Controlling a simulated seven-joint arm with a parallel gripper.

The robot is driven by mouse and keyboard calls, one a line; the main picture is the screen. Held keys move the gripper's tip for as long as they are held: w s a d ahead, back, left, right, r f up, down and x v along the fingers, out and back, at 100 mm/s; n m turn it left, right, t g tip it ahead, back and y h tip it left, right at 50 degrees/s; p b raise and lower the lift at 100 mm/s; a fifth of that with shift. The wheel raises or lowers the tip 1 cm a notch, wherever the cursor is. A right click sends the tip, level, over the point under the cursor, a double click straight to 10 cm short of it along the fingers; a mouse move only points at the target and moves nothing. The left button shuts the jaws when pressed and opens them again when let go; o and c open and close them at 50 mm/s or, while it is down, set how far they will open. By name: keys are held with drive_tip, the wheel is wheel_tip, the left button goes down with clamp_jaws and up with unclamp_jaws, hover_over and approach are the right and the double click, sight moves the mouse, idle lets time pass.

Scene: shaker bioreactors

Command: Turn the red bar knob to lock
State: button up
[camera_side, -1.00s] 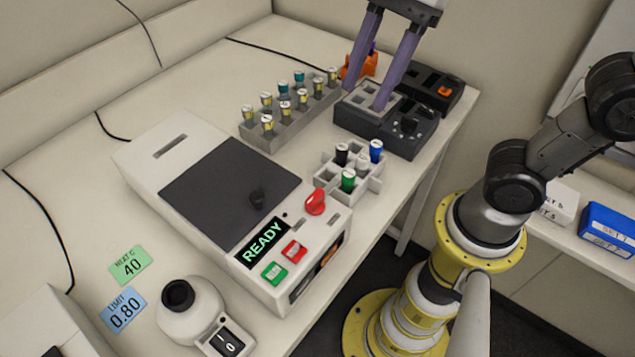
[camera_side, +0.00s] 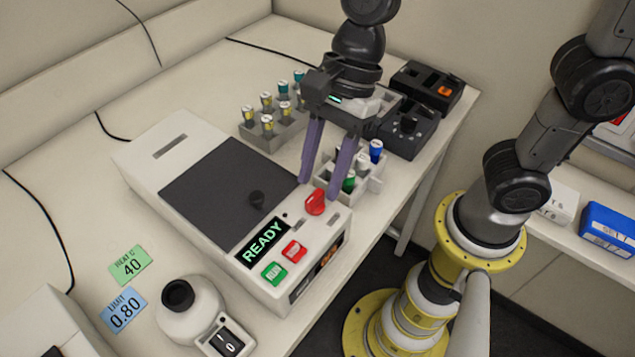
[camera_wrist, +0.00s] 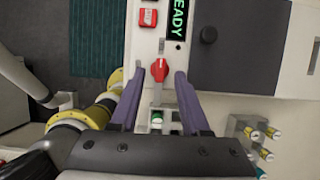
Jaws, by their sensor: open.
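The red bar knob (camera_side: 315,202) sits on the front right corner of the white shaker machine, beside the dark lid. It also shows in the wrist view (camera_wrist: 160,69), just ahead of and between my fingertips. My gripper (camera_side: 318,187) is open, with its two purple fingers pointing down above and around the knob's area. In the wrist view my gripper (camera_wrist: 158,75) straddles the knob's line with a gap on both sides. I cannot tell whether a finger touches the knob. The display (camera_side: 263,242) reads READY.
A red button (camera_side: 294,251) and a green button (camera_side: 274,272) lie in front of the knob. A grey holder with colour-capped vials (camera_side: 376,151) stands close behind my fingers. A rack of vials (camera_side: 268,126) and dark blocks (camera_side: 408,130) stand further back.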

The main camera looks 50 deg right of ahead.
sight(323, 193)
drive_tip(key=shift+x, duration=1.25)
clamp_jaws()
